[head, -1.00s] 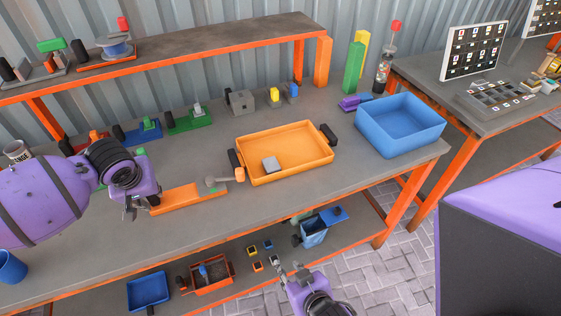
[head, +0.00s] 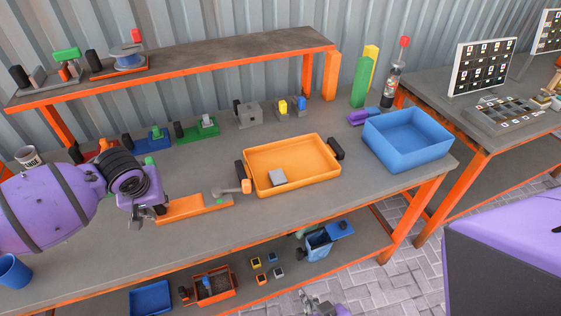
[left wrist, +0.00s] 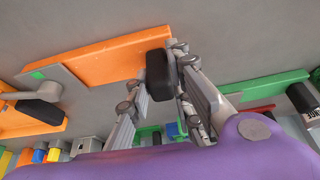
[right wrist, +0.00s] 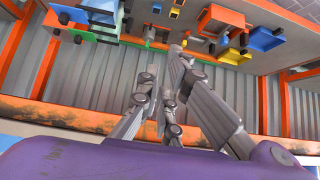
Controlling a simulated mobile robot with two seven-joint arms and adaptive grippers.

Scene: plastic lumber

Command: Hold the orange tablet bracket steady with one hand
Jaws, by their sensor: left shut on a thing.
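The orange tablet bracket (head: 195,208) is a long flat orange slab lying near the front of the bench. My left gripper (head: 148,212) is at its left end. In the left wrist view, the orange slab (left wrist: 95,60) has a black grip (left wrist: 159,77) at its end, and my left gripper (left wrist: 162,85) is shut on that grip, one finger on each side. My right gripper (head: 312,300) is low at the bottom of the head view, away from the bracket. In the right wrist view its fingers (right wrist: 162,75) are close together with nothing visible between them.
A blue bin (head: 400,158) stands further right. Coloured fixtures line the back. A lower shelf holds small boxes (head: 215,290).

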